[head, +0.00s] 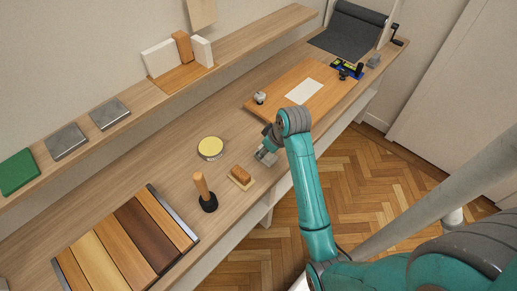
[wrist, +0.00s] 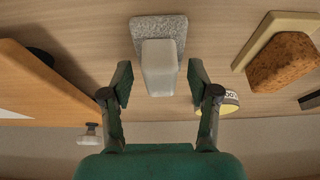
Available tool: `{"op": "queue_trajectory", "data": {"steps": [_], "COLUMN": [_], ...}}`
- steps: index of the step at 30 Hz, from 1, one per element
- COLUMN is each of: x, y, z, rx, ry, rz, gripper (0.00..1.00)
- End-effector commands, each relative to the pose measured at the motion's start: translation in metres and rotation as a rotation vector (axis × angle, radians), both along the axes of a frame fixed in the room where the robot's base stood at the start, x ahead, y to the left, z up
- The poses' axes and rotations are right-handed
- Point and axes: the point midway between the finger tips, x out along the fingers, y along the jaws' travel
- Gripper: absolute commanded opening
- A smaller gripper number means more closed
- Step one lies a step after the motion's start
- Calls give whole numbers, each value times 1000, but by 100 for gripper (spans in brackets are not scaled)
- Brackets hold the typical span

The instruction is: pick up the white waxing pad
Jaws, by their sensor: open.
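The white waxing pad (wrist: 158,68) shows in the wrist view as a whitish block on a speckled grey base (wrist: 160,27), resting on the wooden worktop. My gripper (wrist: 160,82) is open, with one finger on each side of the white block and gaps between. No contact is visible. In the head view my gripper (head: 266,155) is low over the worktop, right of the yellow-topped tin; the pad there is mostly hidden by it and hard to make out.
A brown pad (head: 241,175) lies close by on the worktop; the wrist view also shows it (wrist: 285,62). A round tin (head: 210,148) and a wooden-handled tool (head: 204,190) stand nearby. An orange board (head: 278,94) with a white sheet lies behind. A shelf runs along the wall.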

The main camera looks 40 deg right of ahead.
Motion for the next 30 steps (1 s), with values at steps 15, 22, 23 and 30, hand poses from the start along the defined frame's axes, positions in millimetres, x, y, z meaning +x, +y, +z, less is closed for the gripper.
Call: {"op": "queue_trajectory", "data": {"steps": [15, 22, 23, 30], "x": [-1, -1, -1, 5], "y": [0, 0, 0, 0], "z": [-2, -2, -2, 7], "rx": [0, 1, 1, -1], "ry": [0, 0, 0, -3], "rz": [0, 0, 0, 1], "gripper": [0, 0, 0, 0]}}
